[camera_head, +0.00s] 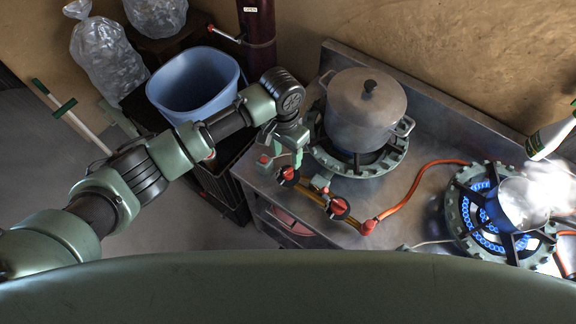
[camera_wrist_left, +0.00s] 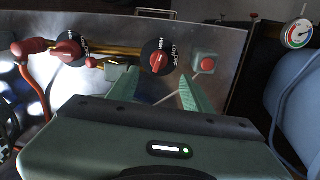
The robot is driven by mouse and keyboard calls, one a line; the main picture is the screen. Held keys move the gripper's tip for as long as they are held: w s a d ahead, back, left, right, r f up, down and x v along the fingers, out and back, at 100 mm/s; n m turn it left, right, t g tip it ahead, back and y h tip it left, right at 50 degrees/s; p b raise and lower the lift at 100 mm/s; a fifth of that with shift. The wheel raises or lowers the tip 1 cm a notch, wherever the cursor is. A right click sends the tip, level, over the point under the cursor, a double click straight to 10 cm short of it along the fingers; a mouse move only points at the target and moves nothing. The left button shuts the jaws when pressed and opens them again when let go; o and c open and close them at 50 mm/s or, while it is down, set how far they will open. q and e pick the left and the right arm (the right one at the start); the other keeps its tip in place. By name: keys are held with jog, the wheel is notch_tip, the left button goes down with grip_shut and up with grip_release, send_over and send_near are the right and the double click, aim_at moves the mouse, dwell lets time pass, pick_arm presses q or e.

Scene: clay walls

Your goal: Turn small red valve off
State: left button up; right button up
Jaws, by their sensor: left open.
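Two red knobs on black dials sit along a brass pipe at the stove's front edge. One knob (camera_head: 288,175) is just below my left gripper (camera_head: 292,160); in the left wrist view this knob (camera_wrist_left: 160,62) is just beyond the gap between the fingertips (camera_wrist_left: 158,88). The other knob (camera_head: 338,207) is farther right in the head view, and at left in the wrist view (camera_wrist_left: 66,50). My left gripper is open and empty. I cannot tell whether it touches the knob. My right gripper is not seen.
A lidded pot (camera_head: 365,108) stands on the left burner. The right burner (camera_head: 480,215) has blue flames under a steaming pot. An orange hose (camera_head: 408,190) runs between. A blue bucket (camera_head: 192,85) stands left. A red-handled lever (camera_head: 227,34) is on the dark pipe.

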aim_at(288, 169)
pick_arm(q)
jog(key=f, duration=0.5)
jog(key=f+p, duration=0.1)
jog(key=f, duration=0.1)
jog(key=shift+s+d+f, duration=0.15)
jog(key=shift+s+f, duration=0.15)
grip_shut()
